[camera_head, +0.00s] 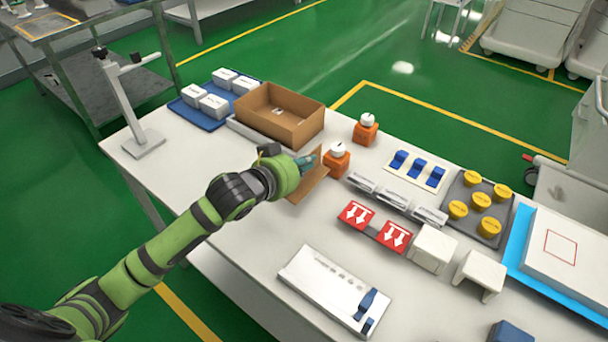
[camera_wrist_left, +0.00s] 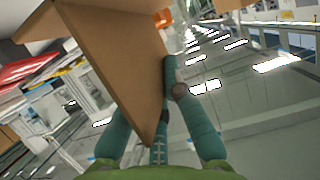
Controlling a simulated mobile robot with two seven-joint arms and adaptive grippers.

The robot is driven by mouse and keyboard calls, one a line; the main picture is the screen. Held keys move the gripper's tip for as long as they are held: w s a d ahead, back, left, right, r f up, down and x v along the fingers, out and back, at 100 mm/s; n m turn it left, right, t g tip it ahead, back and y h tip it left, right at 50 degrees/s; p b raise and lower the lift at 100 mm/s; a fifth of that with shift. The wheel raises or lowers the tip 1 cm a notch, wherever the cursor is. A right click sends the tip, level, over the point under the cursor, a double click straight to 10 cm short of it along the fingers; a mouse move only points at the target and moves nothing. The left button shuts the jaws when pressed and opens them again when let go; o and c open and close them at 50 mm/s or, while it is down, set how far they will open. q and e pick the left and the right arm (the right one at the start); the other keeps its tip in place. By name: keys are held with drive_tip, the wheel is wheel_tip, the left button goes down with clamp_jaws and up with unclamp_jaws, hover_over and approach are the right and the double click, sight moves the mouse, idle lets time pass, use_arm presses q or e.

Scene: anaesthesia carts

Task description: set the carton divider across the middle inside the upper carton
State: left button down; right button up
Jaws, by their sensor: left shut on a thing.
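The carton divider (camera_head: 308,186) is a flat brown cardboard panel. My left gripper (camera_head: 308,163) is shut on it and holds it tilted, in front of the carton and left of the orange blocks. In the left wrist view the divider (camera_wrist_left: 125,60) is a large panel between the teal fingers (camera_wrist_left: 155,112). The open brown carton (camera_head: 300,130) stands at the back of the table; a small pale mark shows on its floor. The divider is outside it. Whether the divider's lower edge touches the table is hidden. My right gripper is in neither view.
A blue tray with white boxes (camera_head: 213,105) lies left of the carton. Two orange blocks with white knobs (camera_head: 366,130) stand to its right. A grey stand (camera_head: 143,140) is at the left table end. The table front left of the white panel (camera_head: 325,285) is clear.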

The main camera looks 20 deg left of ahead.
sight(314, 170)
use_arm(q)
drive_tip(key=shift+a+f, duration=0.15)
drive_tip(key=shift+f, duration=1.9)
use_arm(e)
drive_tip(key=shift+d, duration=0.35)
use_arm(q)
drive_tip(key=shift+f, duration=0.2)
drive_tip(key=c, duration=1.4)
unclamp_jaws()
drive_tip(key=shift+r, duration=0.1)
drive_tip(key=shift+s+r, duration=0.1)
drive_tip(key=shift+r, duration=0.05)
drive_tip(key=v, duration=1.1)
drive_tip(key=shift+s, duration=0.35)
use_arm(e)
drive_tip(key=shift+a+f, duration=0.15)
